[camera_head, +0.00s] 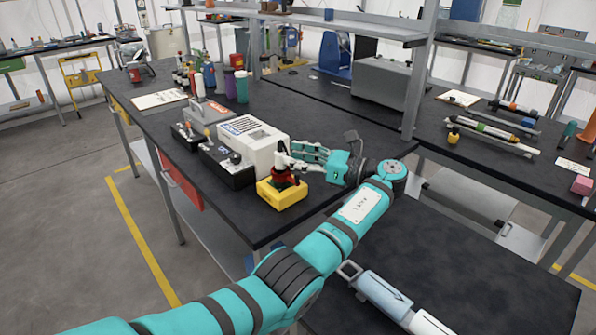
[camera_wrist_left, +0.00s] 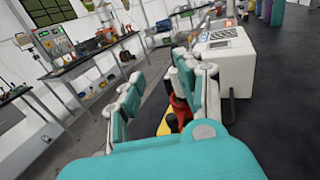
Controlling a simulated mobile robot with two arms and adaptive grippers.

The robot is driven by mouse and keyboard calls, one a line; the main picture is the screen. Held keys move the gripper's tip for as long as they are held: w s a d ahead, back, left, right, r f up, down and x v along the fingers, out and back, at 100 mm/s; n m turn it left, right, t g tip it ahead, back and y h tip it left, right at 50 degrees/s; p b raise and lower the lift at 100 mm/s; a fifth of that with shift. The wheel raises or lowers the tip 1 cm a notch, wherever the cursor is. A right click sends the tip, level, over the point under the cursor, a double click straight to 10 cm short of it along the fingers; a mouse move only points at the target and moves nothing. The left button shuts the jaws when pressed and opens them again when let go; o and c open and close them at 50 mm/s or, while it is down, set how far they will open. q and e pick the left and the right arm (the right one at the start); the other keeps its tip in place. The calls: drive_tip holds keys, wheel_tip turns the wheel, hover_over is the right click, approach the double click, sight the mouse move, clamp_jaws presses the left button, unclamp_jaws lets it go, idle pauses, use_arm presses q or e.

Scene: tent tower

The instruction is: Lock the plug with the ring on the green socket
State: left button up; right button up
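My left gripper (camera_head: 300,157) reaches in from the right over the work table, its fingers apart. Its fingers are at a red and black piece (camera_head: 282,172) on top of a yellow box (camera_head: 282,193). In the left wrist view the red piece (camera_wrist_left: 180,112) shows partly behind the right-hand finger; I cannot tell whether the finger touches it. A strip of the yellow box (camera_wrist_left: 168,122) shows below. I cannot make out a green socket, a plug or a ring; the fingers hide part of this spot. My right gripper is not in view.
A white box (camera_head: 254,143) with a printed label stands right beside the yellow box, with black boxes (camera_head: 228,166) to its left. Bottles (camera_head: 242,87) stand farther back. A grey-blue and white cylinder (camera_head: 385,293) lies at the lower right. The dark table top behind the gripper is mostly clear.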

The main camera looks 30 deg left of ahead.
use_arm(q)
wheel_tip(320, 180, up, 5)
drive_tip(key=shift+d, duration=0.1)
idle(0.6)
